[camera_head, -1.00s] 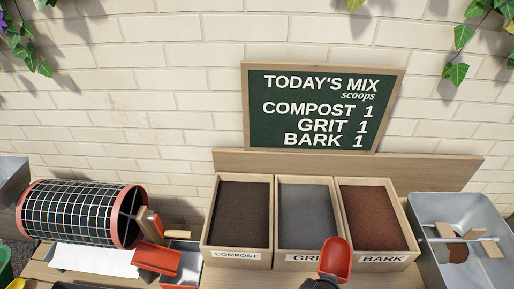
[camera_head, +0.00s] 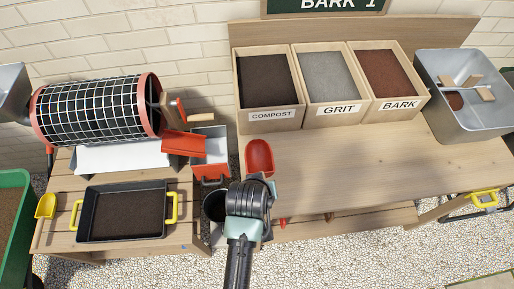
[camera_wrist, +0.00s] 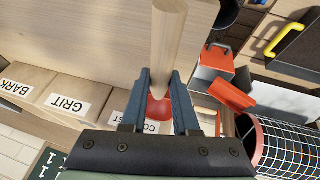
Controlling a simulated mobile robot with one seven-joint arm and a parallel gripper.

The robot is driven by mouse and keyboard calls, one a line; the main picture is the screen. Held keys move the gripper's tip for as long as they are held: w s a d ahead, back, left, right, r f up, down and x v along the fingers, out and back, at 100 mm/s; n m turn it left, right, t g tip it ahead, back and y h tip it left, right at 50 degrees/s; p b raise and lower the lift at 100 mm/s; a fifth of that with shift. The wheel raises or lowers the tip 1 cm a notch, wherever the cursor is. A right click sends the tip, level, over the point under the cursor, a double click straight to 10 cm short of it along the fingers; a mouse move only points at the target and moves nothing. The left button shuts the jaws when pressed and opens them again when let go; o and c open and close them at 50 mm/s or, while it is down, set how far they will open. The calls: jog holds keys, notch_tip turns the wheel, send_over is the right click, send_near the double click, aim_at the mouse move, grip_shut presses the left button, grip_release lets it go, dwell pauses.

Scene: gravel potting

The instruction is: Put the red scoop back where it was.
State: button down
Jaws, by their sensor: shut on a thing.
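The red scoop (camera_head: 260,157) is held by my gripper (camera_head: 254,180) over the left end of the bench, in front of the compost bin (camera_head: 268,88). In the wrist view, its wooden handle (camera_wrist: 168,40) passes between the fingers of my gripper (camera_wrist: 161,78). Its red bowl (camera_wrist: 158,108) shows beyond the fingers. The scoop looks empty in the head view. My gripper is shut on the handle; the exact contact is partly hidden in the head view.
The grit bin (camera_head: 333,85) and bark bin (camera_head: 390,80) stand beside the compost. Left are a mesh drum (camera_head: 95,110), a grey box with red front (camera_head: 210,150), a black pot (camera_head: 214,206) and a black tray (camera_head: 82,216). A metal tub (camera_head: 470,105) stands right. The bench middle is clear.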

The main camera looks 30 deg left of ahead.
jog(key=shift+f, duration=2.75)
jog(key=shift+f, duration=0.15)
jog(key=c, duration=0.7)
grip_release()
jog(key=shift+o, duration=0.2)
jog(key=shift+r, duration=0.3)
jog(key=v, duration=1.1)
jog(key=shift+s+r+p, duration=0.2)
jog(key=shift+r+p, duration=0.1)
jog(key=shift+p, duration=0.1)
